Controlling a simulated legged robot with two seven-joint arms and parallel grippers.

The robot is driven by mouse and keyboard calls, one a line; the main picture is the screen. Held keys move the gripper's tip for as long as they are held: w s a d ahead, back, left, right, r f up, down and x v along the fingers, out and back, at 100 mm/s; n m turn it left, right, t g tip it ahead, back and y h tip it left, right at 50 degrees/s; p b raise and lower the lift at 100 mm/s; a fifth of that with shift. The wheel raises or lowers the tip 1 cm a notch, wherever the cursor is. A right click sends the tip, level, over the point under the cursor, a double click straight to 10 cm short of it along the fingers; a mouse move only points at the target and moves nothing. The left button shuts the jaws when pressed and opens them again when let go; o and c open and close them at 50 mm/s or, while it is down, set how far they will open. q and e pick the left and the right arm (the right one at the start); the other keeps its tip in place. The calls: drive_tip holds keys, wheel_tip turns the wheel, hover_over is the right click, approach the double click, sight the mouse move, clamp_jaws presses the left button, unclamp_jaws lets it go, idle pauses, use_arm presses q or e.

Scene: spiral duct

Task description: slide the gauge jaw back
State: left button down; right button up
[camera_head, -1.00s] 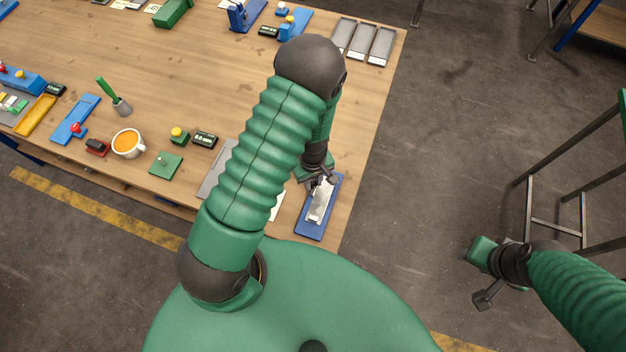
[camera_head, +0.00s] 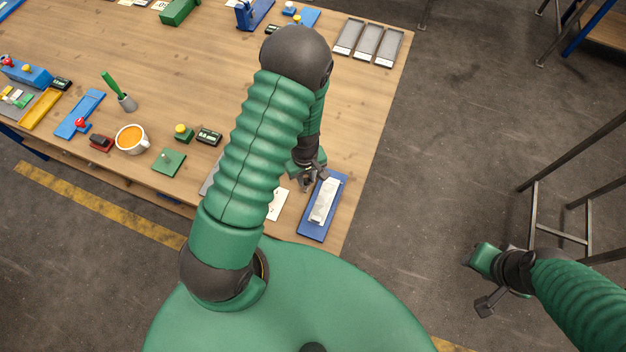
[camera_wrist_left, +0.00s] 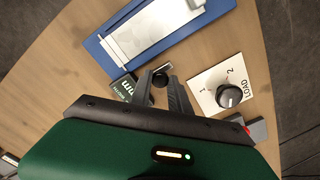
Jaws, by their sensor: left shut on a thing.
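The gauge is a blue base (camera_head: 312,222) with a pale silver plate (camera_head: 323,203) along it, at the table's near right edge. In the left wrist view the blue base (camera_wrist_left: 102,55) and silver plate (camera_wrist_left: 150,30) lie beyond my fingers. My left gripper (camera_head: 312,179) is beside the gauge's left edge. In the left wrist view my left gripper (camera_wrist_left: 160,73) is shut around a small dark knob (camera_wrist_left: 160,80), seemingly the gauge jaw's; the fingers partly hide it. My right gripper (camera_head: 484,280) hangs over the floor at right, away from the table; its jaw gap is unclear.
A white card with a black LOAD dial (camera_wrist_left: 229,95) and a small width display (camera_wrist_left: 123,87) flank my left fingers. Grey trays (camera_head: 366,43) sit at the far right corner.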

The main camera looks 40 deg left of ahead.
use_arm(q)
drive_tip(key=shift+a, duration=0.15)
drive_tip(key=c, duration=1.5)
unclamp_jaws()
drive_tip(key=shift+w+r, duration=0.1)
drive_tip(key=shift+c, duration=0.2)
drive_tip(key=shift+o, duration=1.7)
drive_tip(key=shift+a, duration=0.1)
